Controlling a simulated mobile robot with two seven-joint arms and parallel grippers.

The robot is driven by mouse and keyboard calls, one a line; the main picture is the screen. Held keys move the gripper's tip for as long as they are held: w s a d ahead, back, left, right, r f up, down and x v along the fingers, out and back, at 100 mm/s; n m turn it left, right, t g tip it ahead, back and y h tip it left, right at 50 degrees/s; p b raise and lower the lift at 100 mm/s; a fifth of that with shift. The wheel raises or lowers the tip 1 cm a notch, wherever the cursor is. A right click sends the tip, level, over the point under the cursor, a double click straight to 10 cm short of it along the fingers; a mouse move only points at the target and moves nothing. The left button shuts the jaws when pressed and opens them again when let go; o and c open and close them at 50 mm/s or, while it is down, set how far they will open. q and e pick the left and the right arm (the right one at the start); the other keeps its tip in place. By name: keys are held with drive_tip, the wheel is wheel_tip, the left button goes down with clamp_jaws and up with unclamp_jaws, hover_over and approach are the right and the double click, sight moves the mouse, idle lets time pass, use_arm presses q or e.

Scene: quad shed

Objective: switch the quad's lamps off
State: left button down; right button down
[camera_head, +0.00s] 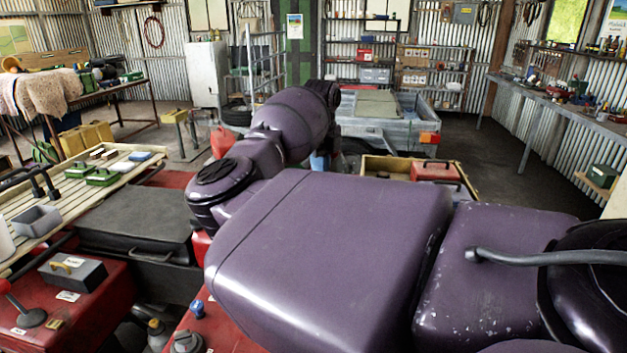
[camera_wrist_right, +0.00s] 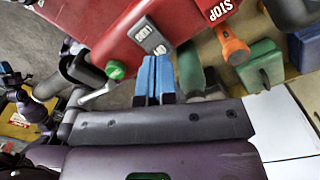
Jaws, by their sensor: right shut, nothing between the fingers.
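In the right wrist view the quad's red panel (camera_wrist_right: 125,30) carries a dark grey rocker switch (camera_wrist_right: 150,37) with white lettering, seen upside down. My right gripper (camera_wrist_right: 158,62) has blue fingers, shut with nothing between them. Its tips are right at the near end of the switch; I cannot tell whether they touch it. In the head view, parts of the quad's red body (camera_head: 95,297) and its black seat (camera_head: 135,222) show at lower left. My purple right arm covers much of the quad there. The lamps cannot be made out. My left gripper is not in view.
By the switch are a green knob (camera_wrist_right: 116,70), a metal lever (camera_wrist_right: 97,95) and a red STOP label (camera_wrist_right: 219,11). An orange torch (camera_wrist_right: 236,48) and green items lie right of the fingers. A slatted rack (camera_head: 58,205) with small boxes stands at left.

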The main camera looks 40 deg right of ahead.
drive_tip(key=shift+s+f+b, duration=0.1)
drive_tip(key=shift+f+b, duration=0.55)
drive_tip(key=shift+f, duration=0.45)
idle(0.6)
drive_tip(key=shift+r, duration=0.1)
drive_tip(key=shift+r+p, duration=0.35)
drive_tip(key=shift+r, duration=0.1)
drive_tip(key=shift+r+p, duration=0.55)
drive_tip(key=shift+r, duration=0.9)
drive_tip(key=shift+r+p, duration=0.55)
drive_tip(key=shift+r, duration=1)
